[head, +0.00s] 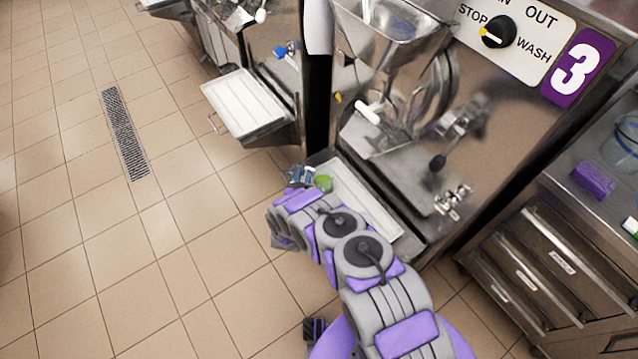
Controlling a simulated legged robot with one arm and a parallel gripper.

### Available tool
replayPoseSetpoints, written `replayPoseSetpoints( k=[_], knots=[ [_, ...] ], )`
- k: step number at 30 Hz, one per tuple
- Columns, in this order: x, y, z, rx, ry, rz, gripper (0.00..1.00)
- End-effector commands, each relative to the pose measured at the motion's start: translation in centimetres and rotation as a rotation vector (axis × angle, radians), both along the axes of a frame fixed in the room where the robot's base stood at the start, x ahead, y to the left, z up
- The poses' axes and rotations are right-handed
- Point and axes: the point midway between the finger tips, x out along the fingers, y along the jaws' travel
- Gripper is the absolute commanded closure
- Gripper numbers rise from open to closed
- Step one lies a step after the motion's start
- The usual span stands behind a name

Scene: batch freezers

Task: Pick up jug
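A clear, rounded vessel (627,136) stands on the metal counter at the right edge of the head view. It is cut off by the frame, and I cannot tell if it is the jug. No other jug is clearly visible. My grey and purple arm reaches up from the bottom. My gripper (302,177) is at its far end, near the tray of the machine marked 3, well left of the clear vessel. Its fingers are too small and too covered to show whether they are open. A small green thing (324,183) shows beside it.
The batch freezer (480,120) marked 3 has a metal hopper and a white tray (365,205) in front. Another white tray (245,103) juts out farther left. Drawers (535,270) and a purple block (593,180) are at right. The tiled floor is clear at left.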

Motion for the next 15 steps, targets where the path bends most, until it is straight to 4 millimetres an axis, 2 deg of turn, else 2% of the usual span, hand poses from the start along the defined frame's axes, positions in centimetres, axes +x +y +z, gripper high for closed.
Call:
replayPoseSetpoints(
  k=[1, 8, 15],
  knots=[
    [0.02, -0.08, 0.05, 0.001, 0.000, 0.000, 0.79],
    [0.02, -0.02, 0.05, 0.000, -0.001, 0.000, 1.00],
    [0.02, 0.18, 0.04, -0.002, -0.002, 0.000, 1.00]
  ],
)
